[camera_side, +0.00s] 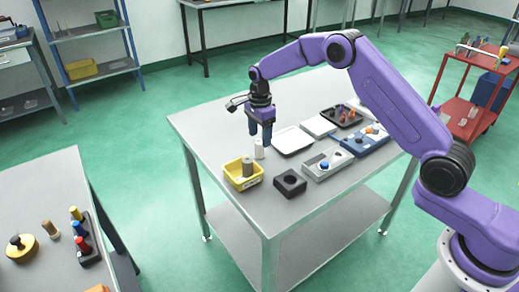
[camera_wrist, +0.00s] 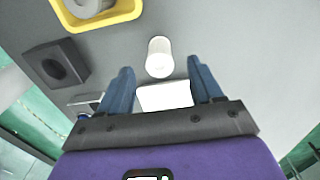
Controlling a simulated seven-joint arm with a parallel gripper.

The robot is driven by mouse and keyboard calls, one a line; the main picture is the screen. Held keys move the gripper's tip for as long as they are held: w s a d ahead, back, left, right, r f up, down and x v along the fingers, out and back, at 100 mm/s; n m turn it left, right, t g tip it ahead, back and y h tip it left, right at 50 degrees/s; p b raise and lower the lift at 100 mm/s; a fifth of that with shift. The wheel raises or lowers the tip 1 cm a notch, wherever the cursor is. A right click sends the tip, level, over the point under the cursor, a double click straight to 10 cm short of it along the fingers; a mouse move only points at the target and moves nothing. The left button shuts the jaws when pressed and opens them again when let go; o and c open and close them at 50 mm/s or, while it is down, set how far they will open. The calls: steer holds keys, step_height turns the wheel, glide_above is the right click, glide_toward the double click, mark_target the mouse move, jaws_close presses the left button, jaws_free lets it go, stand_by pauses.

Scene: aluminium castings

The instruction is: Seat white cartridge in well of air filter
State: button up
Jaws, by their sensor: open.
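The white cartridge (camera_side: 259,149) stands upright on the grey table, beside the yellow bin. In the wrist view it shows as a pale cylinder (camera_wrist: 159,57), ahead of and between the blue fingers. My gripper (camera_side: 260,139) points down just above the cartridge, open, with nothing between its fingers; the wrist view shows the fingers spread (camera_wrist: 160,70). A dark square block (camera_side: 290,182) with a round well sits right of the yellow bin and looks like the air filter; it also shows in the wrist view (camera_wrist: 38,54).
The yellow bin (camera_side: 231,181) holds a grey cylinder (camera_side: 247,167). A white tray (camera_side: 293,141), a grey fixture (camera_side: 318,172), a blue tray (camera_side: 353,145) and a black tray (camera_side: 331,117) with parts crowd the right. The table's left end is clear.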

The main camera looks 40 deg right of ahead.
step_height(320, 180, down, 2)
steer(key=c, duration=1.1)
